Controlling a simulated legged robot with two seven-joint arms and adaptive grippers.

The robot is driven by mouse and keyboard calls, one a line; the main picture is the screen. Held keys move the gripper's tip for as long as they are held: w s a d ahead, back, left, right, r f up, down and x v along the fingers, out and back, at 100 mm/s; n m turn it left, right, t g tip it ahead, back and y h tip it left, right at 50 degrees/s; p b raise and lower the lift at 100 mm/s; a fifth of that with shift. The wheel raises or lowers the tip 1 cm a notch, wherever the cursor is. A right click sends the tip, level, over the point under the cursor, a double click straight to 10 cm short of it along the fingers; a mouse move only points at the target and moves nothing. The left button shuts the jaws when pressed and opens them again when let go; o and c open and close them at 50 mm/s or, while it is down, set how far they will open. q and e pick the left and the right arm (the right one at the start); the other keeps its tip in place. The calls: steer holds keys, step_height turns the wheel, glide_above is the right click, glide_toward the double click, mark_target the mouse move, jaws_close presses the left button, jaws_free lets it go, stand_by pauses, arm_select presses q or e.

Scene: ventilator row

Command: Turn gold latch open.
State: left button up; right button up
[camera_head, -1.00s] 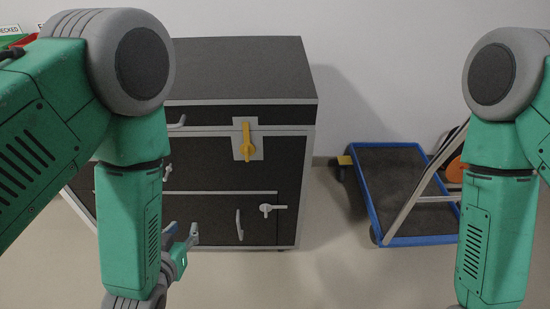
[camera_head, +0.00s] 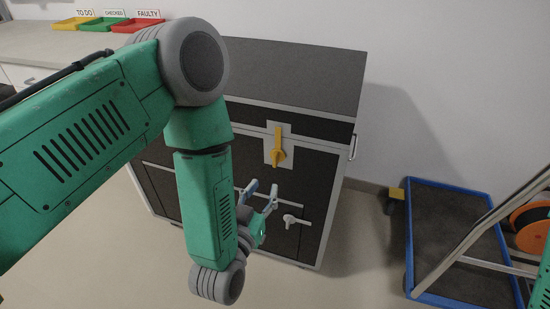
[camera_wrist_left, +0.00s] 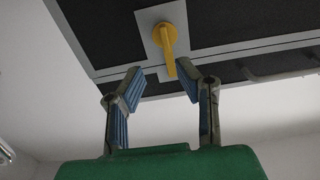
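The gold latch (camera_head: 278,149) is a yellow handle on a light grey plate (camera_head: 270,158) at the upper front of a dark cabinet (camera_head: 300,80). Its lever points down in the head view. In the left wrist view the latch (camera_wrist_left: 168,48) lies beyond the fingertips, with the lever end near the gap between them. My left gripper (camera_head: 262,190) is open and empty, below the latch in the head view; its two fingers also show in the left wrist view (camera_wrist_left: 168,85), apart from the latch. My right gripper is out of view.
A grey handle (camera_head: 296,221) sits lower on the cabinet front. A blue-edged cart (camera_head: 447,185) with an orange reel (camera_head: 532,222) stands at right. Red, green and yellow trays (camera_head: 103,24) lie on a counter at back left. Floor between cabinet and cart is clear.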

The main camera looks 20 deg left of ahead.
mark_target(274, 162)
arm_select(q)
steer(key=w, duration=0.3)
steer(key=w+b, duration=0.1)
steer(key=w, duration=0.2)
steer(key=w+b, duration=0.1)
steer(key=w, duration=0.2)
steer(key=shift+w+a, duration=0.25)
steer(key=shift+a, duration=0.15)
steer(key=shift+d+r, duration=0.1)
steer(key=shift+d, duration=0.4)
steer(key=shift+a, duration=0.15)
steer(key=c, duration=0.5)
steer(key=shift+a, duration=0.2)
jaws_close()
steer(key=shift+w+a, duration=0.1)
steer(key=shift+a, duration=0.1)
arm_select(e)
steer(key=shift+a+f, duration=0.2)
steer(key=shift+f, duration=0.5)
